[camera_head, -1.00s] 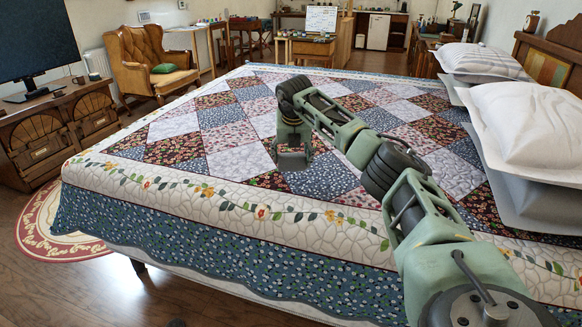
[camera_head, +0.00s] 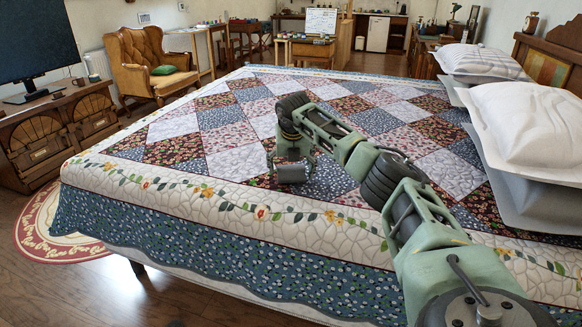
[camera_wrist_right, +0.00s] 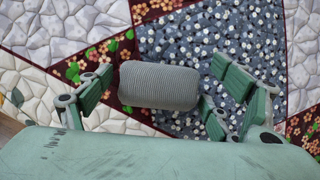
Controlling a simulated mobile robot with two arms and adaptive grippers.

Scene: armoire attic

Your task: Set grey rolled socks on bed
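The grey rolled socks (camera_head: 292,173) are a small ribbed cylinder on the patchwork quilt of the bed (camera_head: 245,161), near its front edge. My right gripper (camera_head: 292,165) is low over the bed, directly above the socks. Its fingers are spread on either side of them, with narrow gaps visible in the wrist view. The underside of the socks is hidden. My left gripper is not in view.
White pillows (camera_head: 530,125) lie at the right side of the bed by the wooden headboard. The quilt around the socks is clear. A leather armchair (camera_head: 150,65) and a wooden cabinet with a monitor (camera_head: 38,40) stand at the left.

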